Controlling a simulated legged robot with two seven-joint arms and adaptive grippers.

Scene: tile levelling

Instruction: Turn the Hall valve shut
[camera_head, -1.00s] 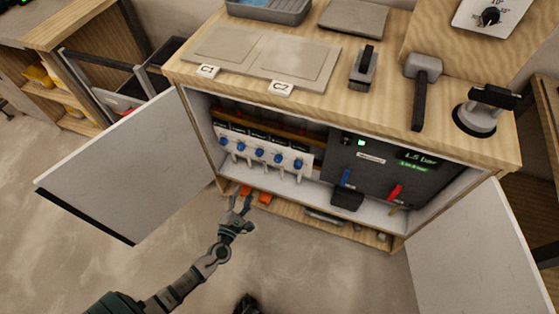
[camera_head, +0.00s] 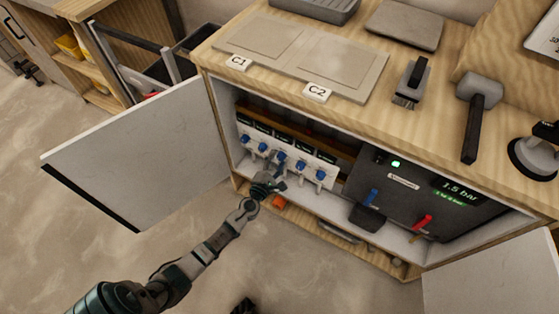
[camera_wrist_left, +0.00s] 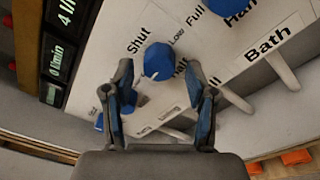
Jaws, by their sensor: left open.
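A row of several blue valve knobs sits on a white panel (camera_head: 309,158) inside the open cabinet. My left gripper (camera_head: 275,183) is open in front of the middle of this row, partly covering the panel. In the left wrist view its two fingers (camera_wrist_left: 167,82) stand apart, on either side of and below one blue knob (camera_wrist_left: 158,61). I see no contact. The printed words "Shut" and "Low" show around this knob. A label beginning "Ha" is cut off at the top, so I cannot tell for certain which knob is Hall. My right gripper is not seen.
Cabinet doors stand open at left (camera_head: 140,160) and right (camera_head: 490,275). Beside the valves is a dark box (camera_head: 440,200) reading 1.5 bar, with blue and red levers. Flow displays (camera_wrist_left: 60,50) line the panel. A "Bath" label (camera_wrist_left: 268,43) is at right. An orange piece (camera_head: 279,202) lies below.

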